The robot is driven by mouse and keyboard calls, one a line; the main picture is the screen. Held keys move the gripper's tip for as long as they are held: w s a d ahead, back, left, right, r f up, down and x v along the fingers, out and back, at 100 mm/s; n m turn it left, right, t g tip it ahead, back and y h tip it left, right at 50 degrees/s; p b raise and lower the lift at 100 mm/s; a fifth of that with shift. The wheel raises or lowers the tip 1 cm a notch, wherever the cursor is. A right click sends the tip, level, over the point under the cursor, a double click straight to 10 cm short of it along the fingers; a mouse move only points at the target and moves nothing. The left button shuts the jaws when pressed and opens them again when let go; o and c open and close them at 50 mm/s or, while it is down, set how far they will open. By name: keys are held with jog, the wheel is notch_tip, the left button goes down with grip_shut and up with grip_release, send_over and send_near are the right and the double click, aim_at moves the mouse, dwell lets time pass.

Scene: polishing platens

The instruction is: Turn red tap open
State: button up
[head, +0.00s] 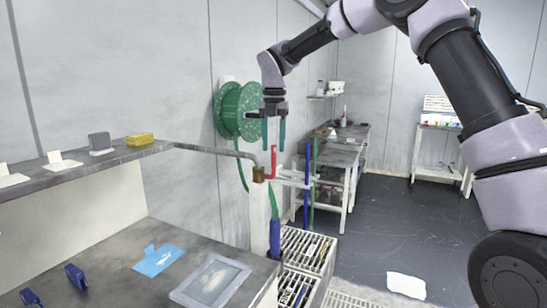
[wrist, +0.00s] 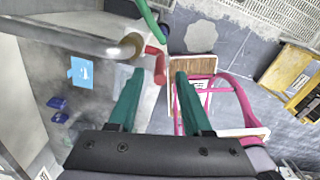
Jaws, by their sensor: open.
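The red tap handle (head: 273,162) stands up from a brass valve body (head: 258,174) at the end of a grey pipe (head: 215,151). My gripper (head: 273,146) points down above it, its two teal fingers apart and empty. In the head view the handle's top shows at fingertip height, between the fingers. In the wrist view the red handle (wrist: 156,60) lies just beyond the tips of my gripper (wrist: 159,74), nearer the left finger. The brass body (wrist: 131,45) is left of it. I cannot tell whether a finger touches the handle.
A green hose reel (head: 238,111) hangs on the wall behind. A blue-ended hose (head: 275,238) hangs beside the bench (head: 135,287). A shelf (head: 90,158) holds small blocks at left. A pink-framed thing (wrist: 238,95) shows below. Floor (head: 395,225) is open at right.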

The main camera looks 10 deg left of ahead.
notch_tip(320, 180, up, 5)
jog(key=shift+f, duration=0.1)
dwell(0.3)
jog(key=shift+d+r, duration=0.2)
jog(key=shift+d, duration=0.05)
jog(key=s+d+r+m+t, duration=0.2)
jog(key=s+d+r+m, duration=0.3)
jog(key=d+m, duration=0.45)
jog(key=s+d+r+m+t, duration=0.1)
jog(key=s+d+r+m, duration=0.4)
jog(key=d+m, duration=0.5)
jog(key=s+d+f+m+t+y, duration=0.1)
jog(key=s+d+f+m+t, duration=0.3)
jog(key=s+d+m, duration=0.9)
jog(key=s+m, duration=0.2)
jog(key=m, duration=0.4)
jog(key=shift+s+d+y, duration=0.25)
jog(key=shift+s+y, duration=0.05)
jog(key=shift+y, duration=0.1)
